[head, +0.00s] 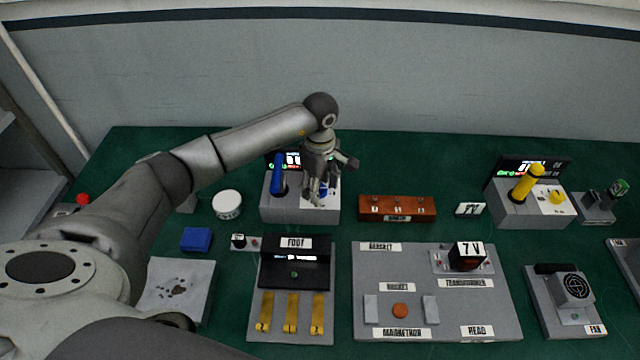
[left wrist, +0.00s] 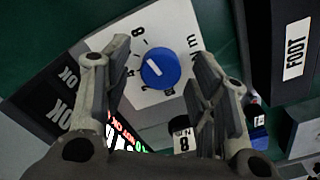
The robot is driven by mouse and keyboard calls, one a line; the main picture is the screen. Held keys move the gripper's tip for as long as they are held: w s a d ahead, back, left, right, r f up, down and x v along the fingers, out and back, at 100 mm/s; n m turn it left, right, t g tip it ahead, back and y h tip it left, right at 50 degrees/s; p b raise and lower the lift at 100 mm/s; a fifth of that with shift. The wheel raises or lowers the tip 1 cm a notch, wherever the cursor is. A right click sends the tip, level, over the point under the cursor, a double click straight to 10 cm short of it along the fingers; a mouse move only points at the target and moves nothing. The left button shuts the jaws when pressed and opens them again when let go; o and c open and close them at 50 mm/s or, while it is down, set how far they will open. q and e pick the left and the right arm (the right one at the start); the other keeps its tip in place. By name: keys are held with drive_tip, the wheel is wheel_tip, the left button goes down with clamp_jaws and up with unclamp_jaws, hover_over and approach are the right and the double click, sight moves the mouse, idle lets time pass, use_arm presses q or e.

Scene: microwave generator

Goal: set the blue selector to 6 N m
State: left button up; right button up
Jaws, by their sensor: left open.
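The blue selector (left wrist: 160,69) is a round knob with a white pointer line, on a white dial plate (left wrist: 180,30) marked with numbers and "N m". Its pointer is toward the upper left in the left wrist view; I cannot tell exactly which number it meets. In the head view the selector (head: 324,190) is partly hidden by my left gripper (head: 317,198), which is above the grey unit (head: 285,212). In the left wrist view my left gripper (left wrist: 161,55) is open, its fingers on either side of the selector, apparently not touching it. My right gripper is not in view.
A blue lever (head: 279,174) stands beside the selector on the same unit, before a lit display. A brown block (head: 397,208) is to the right, a white round tub (head: 227,204) to the left. The FOOT unit (head: 290,300) is in front. Green table shows between the units.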

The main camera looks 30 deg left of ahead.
use_arm(q)
drive_tip(key=c, duration=1)
drive_tip(key=shift+n+b, duration=0.3)
drive_tip(key=shift+b, duration=0.05)
drive_tip(key=shift+f+n+b, duration=0.1)
drive_tip(key=shift+n+b, duration=0.55)
drive_tip(key=shift+n, duration=0.35)
drive_tip(key=n+b, duration=0.2)
drive_tip(key=n, duration=0.2)
drive_tip(key=shift+n, duration=0.5)
